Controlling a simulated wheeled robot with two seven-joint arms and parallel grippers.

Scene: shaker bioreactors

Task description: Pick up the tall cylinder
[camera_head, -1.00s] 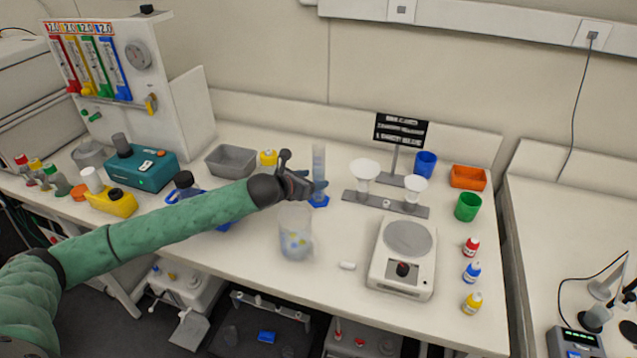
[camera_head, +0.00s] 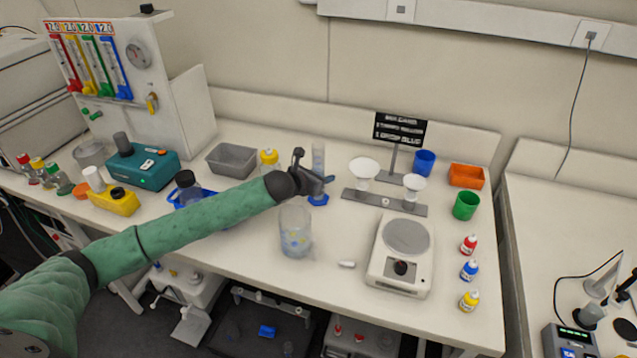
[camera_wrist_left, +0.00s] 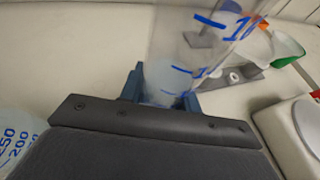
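The tall cylinder (camera_head: 318,159) is clear with a blue foot and stands upright at the middle of the bench. In the left wrist view the cylinder (camera_wrist_left: 190,60) shows large, with blue graduation marks. My left gripper (camera_head: 322,180) is at the cylinder's lower part, just above its foot. In the left wrist view its blue-grey fingers (camera_wrist_left: 163,93) are on either side of the cylinder, close to its wall. Whether they press on it I cannot tell. My right gripper is not in view.
A clear beaker (camera_head: 295,231) stands just in front of my left gripper. A funnel stand (camera_head: 385,202) is close to the right, and a balance (camera_head: 401,256) is further right. A yellow-capped bottle (camera_head: 269,162) and a grey tray (camera_head: 231,159) are to the left.

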